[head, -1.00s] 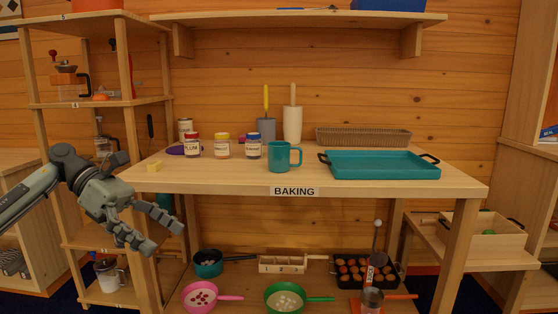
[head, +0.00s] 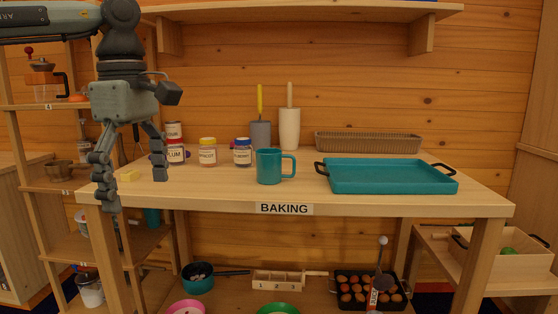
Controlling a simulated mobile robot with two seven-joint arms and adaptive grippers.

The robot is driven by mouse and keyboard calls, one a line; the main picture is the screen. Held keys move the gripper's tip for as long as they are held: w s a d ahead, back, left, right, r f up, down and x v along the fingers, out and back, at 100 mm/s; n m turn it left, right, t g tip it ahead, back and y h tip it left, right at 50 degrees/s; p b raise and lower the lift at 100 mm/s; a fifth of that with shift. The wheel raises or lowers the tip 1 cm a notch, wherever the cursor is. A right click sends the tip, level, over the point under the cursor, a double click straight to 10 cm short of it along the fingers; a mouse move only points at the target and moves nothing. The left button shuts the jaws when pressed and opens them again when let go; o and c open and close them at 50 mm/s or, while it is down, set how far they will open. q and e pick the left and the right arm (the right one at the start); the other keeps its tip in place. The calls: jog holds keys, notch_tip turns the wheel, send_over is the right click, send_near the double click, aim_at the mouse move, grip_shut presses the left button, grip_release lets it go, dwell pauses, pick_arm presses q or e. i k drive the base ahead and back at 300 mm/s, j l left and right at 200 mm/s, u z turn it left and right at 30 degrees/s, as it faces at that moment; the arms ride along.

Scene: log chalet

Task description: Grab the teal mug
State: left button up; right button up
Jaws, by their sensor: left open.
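The teal mug (head: 269,167) stands upright on the wooden table marked BAKING (head: 230,198), near its front edge, with its handle to the right. My left gripper (head: 134,192) points down over the table's left front corner, well to the left of the mug. Nothing hides the mug. My right gripper is not in view.
Jars labelled plum (head: 175,152) and apricot (head: 207,153), plus a blue-labelled jar (head: 242,152), stand between gripper and mug, farther back. A teal tray (head: 390,177) with black handles lies right of the mug.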

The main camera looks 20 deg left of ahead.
aim_at(270, 160)
jog(key=i, duration=1.5)
